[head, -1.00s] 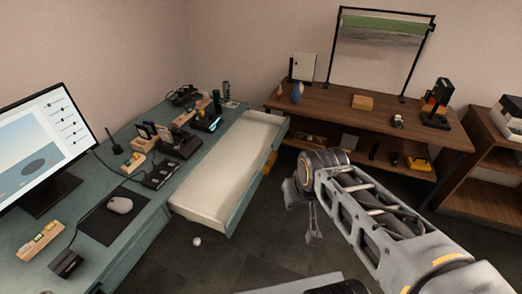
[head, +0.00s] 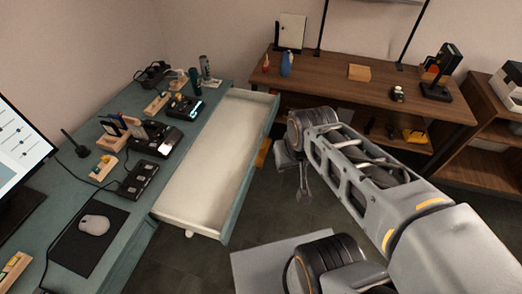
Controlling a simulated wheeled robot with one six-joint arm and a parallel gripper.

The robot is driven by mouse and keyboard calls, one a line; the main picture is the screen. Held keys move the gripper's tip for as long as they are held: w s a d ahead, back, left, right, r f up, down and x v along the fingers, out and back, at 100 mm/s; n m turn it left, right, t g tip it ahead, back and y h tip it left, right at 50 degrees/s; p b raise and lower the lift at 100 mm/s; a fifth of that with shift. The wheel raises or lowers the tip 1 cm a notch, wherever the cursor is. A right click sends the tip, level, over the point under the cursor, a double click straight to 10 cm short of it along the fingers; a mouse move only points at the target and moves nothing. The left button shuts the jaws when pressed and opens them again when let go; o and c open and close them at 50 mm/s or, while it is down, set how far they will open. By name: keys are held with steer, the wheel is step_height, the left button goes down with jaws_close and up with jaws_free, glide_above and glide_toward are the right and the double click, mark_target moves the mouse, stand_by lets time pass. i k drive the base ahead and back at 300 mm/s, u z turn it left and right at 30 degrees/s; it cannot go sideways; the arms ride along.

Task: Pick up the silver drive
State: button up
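I cannot single out the silver drive for sure; the small items on the desk are too small to tell. Wooden holders with small upright sticks stand on the teal desk (head: 115,240), one holder (head: 115,142) behind a black dock (head: 155,139) and another holder (head: 103,168) nearer me. A black multi-slot box (head: 138,180) lies beside them. My gripper (head: 304,190) hangs pointing down over the floor, right of the open drawer and well away from the desk items. Its fingers are small and partly hidden by the wrist, so their opening is unclear.
The white drawer (head: 212,165) is pulled out from the desk and looks empty. A mouse (head: 94,225) lies on a black mat (head: 75,247) by the monitor (head: 15,165). A brown wooden bench (head: 325,82) stands at the back. Dark floor (head: 205,262) is clear in front.

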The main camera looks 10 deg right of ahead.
mark_target(138, 132)
steer(key=z, duration=1.05)
steer(key=i, duration=1.05)
steer(key=u, duration=3.8)
steer(key=i, duration=1)
